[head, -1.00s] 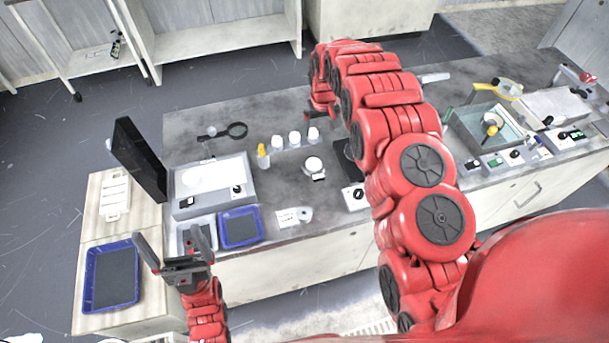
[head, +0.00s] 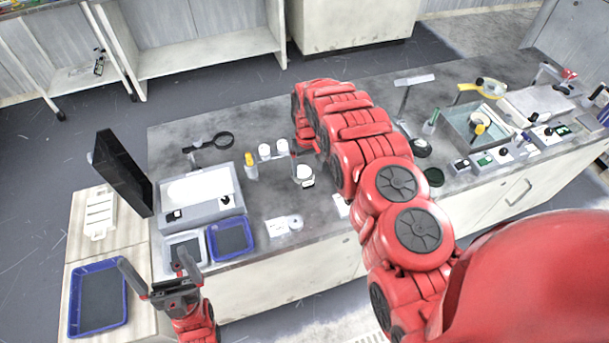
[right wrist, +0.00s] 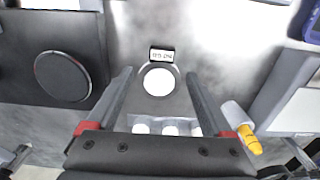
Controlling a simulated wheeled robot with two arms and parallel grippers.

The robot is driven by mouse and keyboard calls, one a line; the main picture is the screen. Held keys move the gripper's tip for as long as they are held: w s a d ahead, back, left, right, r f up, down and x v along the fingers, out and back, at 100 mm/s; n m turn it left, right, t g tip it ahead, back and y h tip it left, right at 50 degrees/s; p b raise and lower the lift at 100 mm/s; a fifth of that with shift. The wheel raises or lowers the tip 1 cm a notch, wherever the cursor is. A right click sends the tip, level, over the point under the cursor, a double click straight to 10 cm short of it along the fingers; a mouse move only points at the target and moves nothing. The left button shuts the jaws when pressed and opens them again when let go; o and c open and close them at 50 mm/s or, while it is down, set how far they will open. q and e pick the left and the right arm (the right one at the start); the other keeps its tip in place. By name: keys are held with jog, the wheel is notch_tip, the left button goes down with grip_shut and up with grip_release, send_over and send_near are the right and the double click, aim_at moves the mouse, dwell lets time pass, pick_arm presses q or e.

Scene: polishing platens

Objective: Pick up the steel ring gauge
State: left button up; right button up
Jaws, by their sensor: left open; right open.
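My left gripper (head: 155,262) is open and empty at the front left, near the blue trays.
Small white bottles (head: 265,150) and a yellow-topped bottle (head: 251,170) stand behind the device. A blue tray (head: 231,239) and a grey machine (head: 205,209) are left of the ring. A dark round platen (right wrist: 62,76) shows left in the wrist view. Bench right of the ring is fairly clear.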

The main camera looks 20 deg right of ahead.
aim_at(307, 180)
jog(key=shift+f, duration=0.35)
jog(key=shift+f+p, duration=0.45)
jog(key=shift+f, duration=0.05)
notch_tip(307, 180, down, 2)
jog(key=shift+a, duration=0.1)
jog(key=shift+w+f+b, duration=0.1)
jog(key=shift+f+b, duration=0.5)
jog(key=shift+f, duration=0.45)
grip_shut()
